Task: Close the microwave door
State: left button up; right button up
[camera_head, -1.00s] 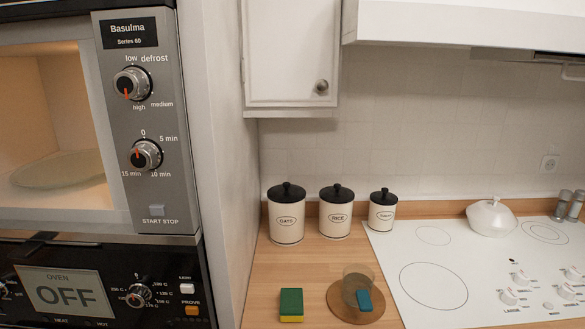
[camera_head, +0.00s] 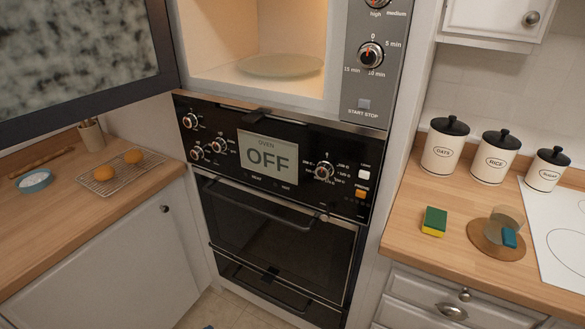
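The microwave (camera_head: 368,85) is built into the tall cabinet at the top middle. Its lit inside is open to view, with a glass plate (camera_head: 280,65) on the floor of it. The microwave door (camera_head: 75,50) stands wide open, swung out to the left, with a dark frame and a mottled grey pane. Its upper part is cut off by the picture edge. Neither of my grippers is in view.
An oven (camera_head: 265,240) with an OFF display sits below the microwave. The left counter (camera_head: 100,210) holds a rack with two orange items and a blue bowl (camera_head: 35,181). The right counter (camera_head: 405,225) holds canisters and a sponge (camera_head: 434,221). Floor shows in front.

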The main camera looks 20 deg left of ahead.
aim_at(63, 63)
jog(key=k+j+u, duration=0.3)
jog(key=k+j, duration=0.4)
jog(key=j+u, duration=0.15)
jog(key=j, duration=1.05)
jog(key=i, duration=0.05)
